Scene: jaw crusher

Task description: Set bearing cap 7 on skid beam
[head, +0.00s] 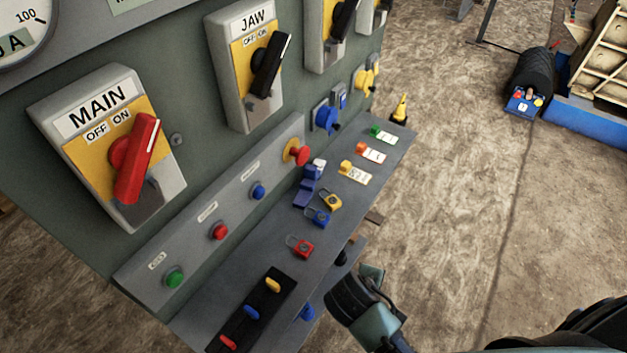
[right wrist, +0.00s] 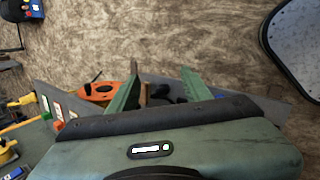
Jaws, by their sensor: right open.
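No part that I can pick out as bearing cap 7 shows in either view. A blue beam-like edge (head: 592,124) runs under a cream ribbed part at the far right of the head view; I cannot tell whether it is the skid beam. My right gripper (right wrist: 160,91) is open in the right wrist view, its two green fingers apart, with a brown bar-like piece and dark items beyond them. I cannot tell whether these lie between the fingers. In the head view my right arm is low, beside the panel shelf's front edge. My left gripper is out of view.
The grey control panel (head: 190,170) has MAIN (head: 110,140) and JAW (head: 250,65) switches. Its shelf (head: 335,225) holds several padlocks and tags. A black cylinder (head: 535,70) and blue box (head: 522,103) stand near the beam. Bare ground (head: 450,170) lies between.

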